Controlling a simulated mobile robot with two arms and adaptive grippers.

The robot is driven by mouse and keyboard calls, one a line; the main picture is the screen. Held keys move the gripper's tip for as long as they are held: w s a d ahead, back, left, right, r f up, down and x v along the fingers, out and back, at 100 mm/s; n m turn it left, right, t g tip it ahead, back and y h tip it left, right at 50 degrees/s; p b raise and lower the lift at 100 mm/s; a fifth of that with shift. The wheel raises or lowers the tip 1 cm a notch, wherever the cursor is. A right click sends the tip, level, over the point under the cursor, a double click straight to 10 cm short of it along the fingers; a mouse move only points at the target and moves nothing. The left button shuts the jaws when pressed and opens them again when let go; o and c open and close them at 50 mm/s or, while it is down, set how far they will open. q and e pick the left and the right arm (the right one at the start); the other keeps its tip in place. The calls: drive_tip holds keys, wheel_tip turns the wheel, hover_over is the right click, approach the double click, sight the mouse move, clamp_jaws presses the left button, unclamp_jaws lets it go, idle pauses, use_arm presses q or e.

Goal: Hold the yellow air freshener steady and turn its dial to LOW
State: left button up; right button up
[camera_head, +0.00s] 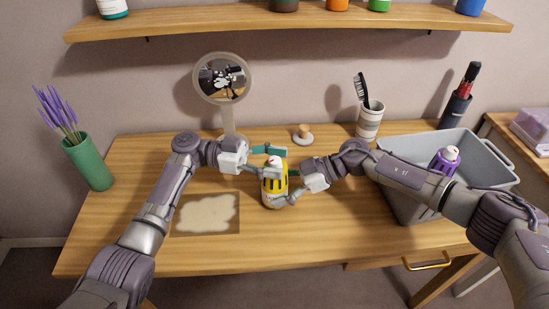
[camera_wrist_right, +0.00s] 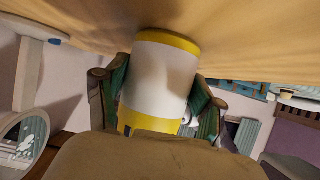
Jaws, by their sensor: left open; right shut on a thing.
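The yellow air freshener (camera_head: 269,186) stands upright on the table in the middle of the head view. Its white and reddish top (camera_head: 275,162) is partly covered by my left gripper, and no dial marking can be read. My right gripper (camera_head: 283,186) is shut on its body from the right. In the right wrist view, the freshener (camera_wrist_right: 162,76) shows a white band with yellow edges between the teal-padded fingers. My left gripper (camera_head: 268,161) is open at the height of the top, one finger on the far side and one on the near side. I cannot tell whether they touch it.
A grey bin (camera_head: 400,200) with a purple bottle (camera_head: 444,163) stands at right. A round mirror (camera_head: 228,118), a small wooden-knobbed object (camera_head: 303,135) and a brush cup (camera_head: 369,122) stand behind. A pale-patched mat (camera_head: 181,229) lies front left. A green vase (camera_head: 90,163) is far left.

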use_arm(q)
drive_tip(key=v, duration=1.2)
drive_tip(key=shift+r, duration=0.1)
use_arm(e)
drive_tip(key=o, duration=0.9)
drive_tip(key=shift+o, duration=0.2)
